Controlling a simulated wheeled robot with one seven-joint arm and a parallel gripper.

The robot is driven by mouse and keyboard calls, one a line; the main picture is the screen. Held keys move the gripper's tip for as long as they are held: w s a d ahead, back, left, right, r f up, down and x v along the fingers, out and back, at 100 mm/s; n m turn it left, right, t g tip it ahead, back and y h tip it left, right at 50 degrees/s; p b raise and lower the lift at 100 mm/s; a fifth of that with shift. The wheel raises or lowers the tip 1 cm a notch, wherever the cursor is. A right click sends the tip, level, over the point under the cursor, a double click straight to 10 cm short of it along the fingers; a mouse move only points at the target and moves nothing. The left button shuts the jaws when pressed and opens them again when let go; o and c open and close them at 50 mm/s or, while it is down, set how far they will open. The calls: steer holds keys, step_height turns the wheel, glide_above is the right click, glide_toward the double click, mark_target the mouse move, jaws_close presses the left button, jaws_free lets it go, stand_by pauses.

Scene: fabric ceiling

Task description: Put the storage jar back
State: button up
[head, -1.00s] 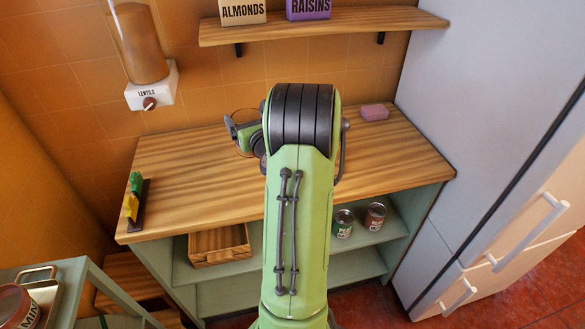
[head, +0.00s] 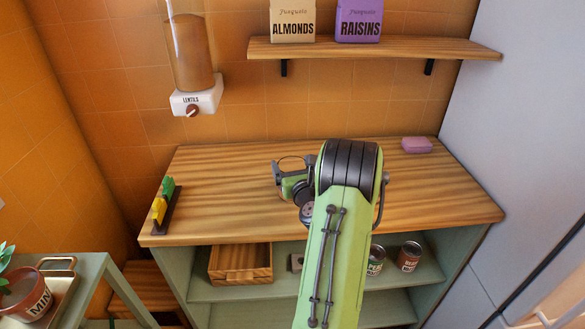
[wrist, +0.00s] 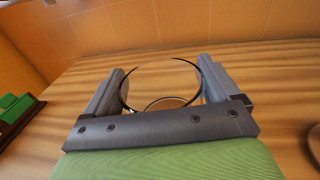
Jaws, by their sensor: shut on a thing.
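The storage jar (head: 291,163) is clear, with a thin dark rim, and stands out faintly against the wooden counter in the head view. In the wrist view the jar (wrist: 160,84) shows as a round rim between the two grey fingers. My gripper (head: 290,172) is shut on it, over the back middle of the counter (head: 230,205). In the wrist view my gripper (wrist: 160,88) has one finger on each side of the jar. The jar's base is hidden, so I cannot tell whether it touches the counter.
A lentils dispenser (head: 193,60) hangs on the wall. A shelf (head: 390,50) holds almonds (head: 293,22) and raisins (head: 358,22) packages. A pink sponge (head: 417,145) lies at the counter's back right; a yellow-green item (head: 164,204) stands at its left edge. The left counter is largely clear.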

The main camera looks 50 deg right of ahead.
steer(key=o, duration=1.6)
steer(key=shift+f, duration=0.1)
steer(key=shift+o, duration=0.4)
